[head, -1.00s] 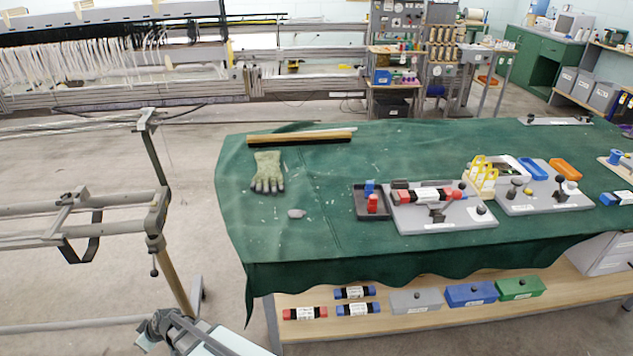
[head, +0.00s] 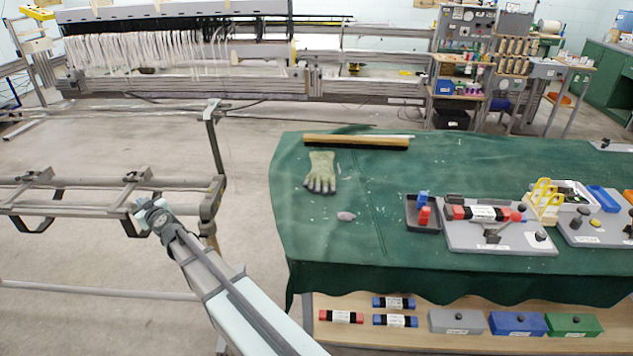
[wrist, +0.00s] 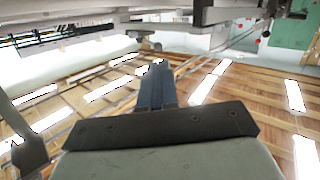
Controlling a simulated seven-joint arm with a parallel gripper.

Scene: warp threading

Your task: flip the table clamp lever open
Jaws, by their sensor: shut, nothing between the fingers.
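A grey fixture plate (head: 470,240) lies on the green-covered table (head: 390,225) in the head view. A dark clamp lever (head: 492,236) sits on it, in front of a red and black bundle with a white label (head: 482,212). The lever's exact angle is too small to tell. A black knob (head: 540,236) sits at the plate's right. My gripper (wrist: 157,66) shows in the wrist view with its dark fingers together, empty, and no clamp near it. In the head view my arm reaches left of the table, well away from the plate; the fingers cannot be made out there.
A small dark tray (head: 423,229) with red and blue pieces adjoins the plate. A second plate (head: 585,236) with knobs is cut by the right edge. A glove (head: 321,172) and a wooden-backed brush (head: 355,142) lie on the table's left. A metal frame (head: 100,190) stands left, near my arm.

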